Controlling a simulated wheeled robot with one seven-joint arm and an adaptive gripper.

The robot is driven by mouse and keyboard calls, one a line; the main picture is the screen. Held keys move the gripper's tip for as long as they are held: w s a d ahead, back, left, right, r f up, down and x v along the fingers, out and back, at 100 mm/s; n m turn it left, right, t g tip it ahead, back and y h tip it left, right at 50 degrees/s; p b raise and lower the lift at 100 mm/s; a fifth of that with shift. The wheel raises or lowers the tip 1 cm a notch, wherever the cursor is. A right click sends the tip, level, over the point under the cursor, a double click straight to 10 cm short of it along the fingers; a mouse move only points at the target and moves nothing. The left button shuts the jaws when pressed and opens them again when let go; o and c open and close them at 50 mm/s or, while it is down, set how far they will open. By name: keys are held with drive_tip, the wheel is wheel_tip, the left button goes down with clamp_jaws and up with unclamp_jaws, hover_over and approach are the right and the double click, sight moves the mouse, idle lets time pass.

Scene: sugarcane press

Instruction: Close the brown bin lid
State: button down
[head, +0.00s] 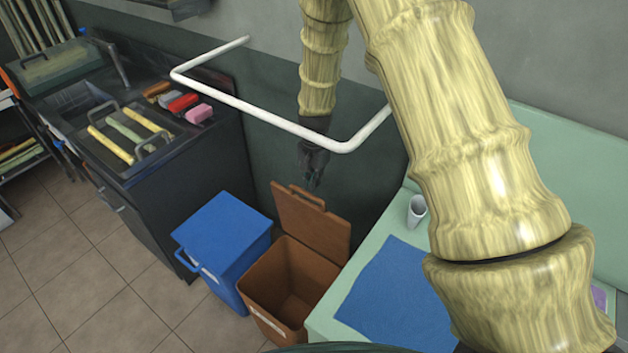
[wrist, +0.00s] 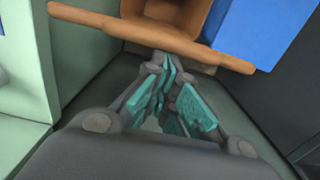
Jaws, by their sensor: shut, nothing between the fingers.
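The brown bin (head: 288,284) stands on the floor between the blue bin and the green counter, and its inside is visible. Its brown lid (head: 312,226) stands raised at the back, with a handle at its top edge. My gripper (head: 314,184) points down just above and behind the lid's top edge, near the wall. In the wrist view the lid (wrist: 150,36) crosses the top edge-on, and my gripper's shut, empty fingers (wrist: 168,66) are close to it. I cannot tell whether they touch. Part of the open bin (wrist: 175,12) shows beyond the lid.
A blue bin (head: 226,250) with its lid down stands left of the brown bin. A white rail (head: 262,112) runs around my forearm above. The green counter (head: 335,306) at the right holds a white cup (head: 416,210) and a blue mat (head: 398,296). Floor at the left is clear.

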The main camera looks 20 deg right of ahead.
drive_tip(key=w+d, duration=0.2)
drive_tip(key=d, duration=0.2)
wheel_tip(320, 180, up, 9)
drive_tip(key=s+a+b, duration=0.1)
drive_tip(key=a+b, duration=0.2)
drive_tip(key=w+d+f+g+y+b, duration=0.1)
drive_tip(key=w+d+g+y+b, duration=0.15)
drive_tip(key=d+b, duration=0.7)
drive_tip(key=s+a+f, duration=0.3)
drive_tip(key=a+f, duration=0.6)
drive_tip(key=shift+s+t, duration=0.35)
drive_tip(key=shift+s+a+y, duration=0.1)
drive_tip(key=shift+a+y, duration=0.15)
idle(0.4)
